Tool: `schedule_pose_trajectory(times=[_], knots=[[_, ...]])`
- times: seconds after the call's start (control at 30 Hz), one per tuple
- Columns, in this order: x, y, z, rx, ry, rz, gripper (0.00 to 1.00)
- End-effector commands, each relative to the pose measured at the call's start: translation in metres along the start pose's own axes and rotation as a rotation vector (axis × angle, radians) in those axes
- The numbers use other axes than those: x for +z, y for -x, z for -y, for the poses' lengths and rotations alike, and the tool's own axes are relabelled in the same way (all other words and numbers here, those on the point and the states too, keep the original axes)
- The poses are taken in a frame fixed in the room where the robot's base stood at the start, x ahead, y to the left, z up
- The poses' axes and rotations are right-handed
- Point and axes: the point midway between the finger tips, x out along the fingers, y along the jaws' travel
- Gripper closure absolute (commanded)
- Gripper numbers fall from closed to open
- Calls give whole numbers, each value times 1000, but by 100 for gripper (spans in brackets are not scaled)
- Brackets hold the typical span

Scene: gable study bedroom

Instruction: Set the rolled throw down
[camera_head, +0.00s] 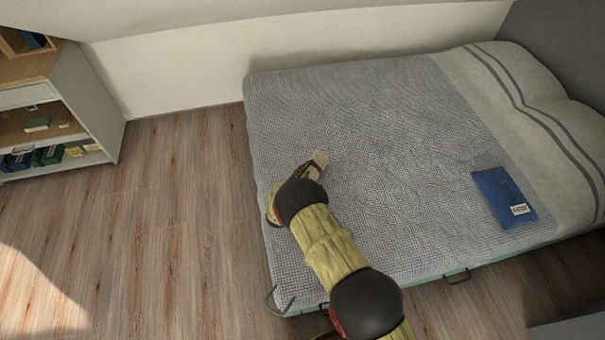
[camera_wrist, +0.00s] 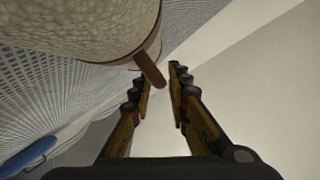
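The rolled throw (camera_wrist: 75,25) is a cream, knobbly roll with a brown strap band near its end. It fills the upper left of the wrist view, close to my gripper. In the head view a small beige part of it (camera_head: 319,159) shows past the end of my arm, over the grey bedspread (camera_head: 370,120). My gripper (camera_wrist: 157,76) has its two fingers apart. A brown strap end shows between the fingertips, with visible gaps beside it. My arm hides most of the roll in the head view, so I cannot see its contact with the bed.
A blue book (camera_head: 503,196) lies on the bed at the right, near the striped cream pillow end (camera_head: 530,110). A white shelf unit (camera_head: 85,100) with small boxes stands at the left. The wooden floor between is clear. Most of the bedspread is bare.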

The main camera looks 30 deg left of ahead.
Motion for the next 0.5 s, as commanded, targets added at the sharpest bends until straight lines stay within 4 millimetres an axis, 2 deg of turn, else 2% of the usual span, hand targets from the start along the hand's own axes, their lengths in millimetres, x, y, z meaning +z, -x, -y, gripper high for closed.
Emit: schedule_pose_trajectory(times=[0.1,0.5], knots=[[0,0,0,0,0,0,74],[-3,3,3,0,1,1,74]])
